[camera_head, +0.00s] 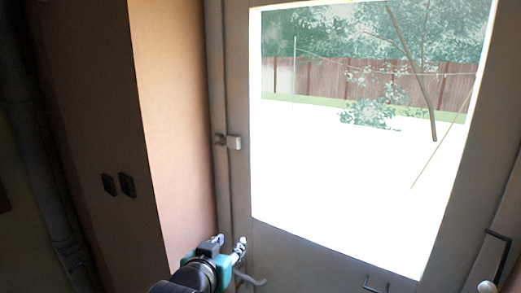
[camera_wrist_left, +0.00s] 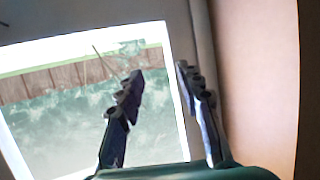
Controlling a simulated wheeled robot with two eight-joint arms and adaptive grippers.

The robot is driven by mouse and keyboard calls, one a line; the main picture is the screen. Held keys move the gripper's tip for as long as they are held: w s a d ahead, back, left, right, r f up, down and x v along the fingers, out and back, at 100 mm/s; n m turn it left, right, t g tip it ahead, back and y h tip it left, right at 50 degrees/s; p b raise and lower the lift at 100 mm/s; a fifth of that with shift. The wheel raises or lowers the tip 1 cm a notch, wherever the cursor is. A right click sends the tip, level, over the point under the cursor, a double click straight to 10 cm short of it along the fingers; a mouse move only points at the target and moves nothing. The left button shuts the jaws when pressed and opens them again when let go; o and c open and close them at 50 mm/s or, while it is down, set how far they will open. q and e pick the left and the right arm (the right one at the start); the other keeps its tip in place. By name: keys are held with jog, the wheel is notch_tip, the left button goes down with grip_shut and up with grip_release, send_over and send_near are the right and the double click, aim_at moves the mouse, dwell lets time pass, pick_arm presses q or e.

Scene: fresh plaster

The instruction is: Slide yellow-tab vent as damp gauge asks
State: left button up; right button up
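My left gripper (camera_head: 231,241) is at the bottom of the head view, low in front of the frame at the left edge of a glazed door or window. In the left wrist view, its two dark fingers (camera_wrist_left: 160,72) stand apart with nothing between them, so it is open and empty. I see no yellow-tab vent and no damp gauge in either view. My right gripper is not in view.
The bright pane (camera_head: 340,170) shows a garden and fence. A small latch (camera_head: 234,142) sits on its left frame. Dark switch plates (camera_head: 126,185) are on the left wall. A grey lever (camera_head: 252,281) is close by my gripper. A dark handle (camera_head: 500,262) is at lower right.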

pick_arm(q)
jog(key=s+a+f+g+y+b, duration=0.1)
jog(key=s+a+f+g+b, duration=0.1)
jog(key=f, duration=1)
jog(key=s+a+f+n+g+y+b, duration=0.1)
jog(key=s+a+f+b, duration=0.4)
jog(key=f, duration=0.8)
jog(key=s+a+f+n+g+y+b, duration=0.1)
jog(key=s+a+f+g+b, duration=0.2)
jog(key=s+f+b, duration=0.2)
jog(key=s+f, duration=0.3)
jog(key=f, duration=0.4)
jog(key=shift+a+f+g+b, duration=0.25)
jog(key=shift+a+g+b, duration=0.05)
jog(key=shift+b, duration=0.1)
jog(key=shift+s, duration=0.1)
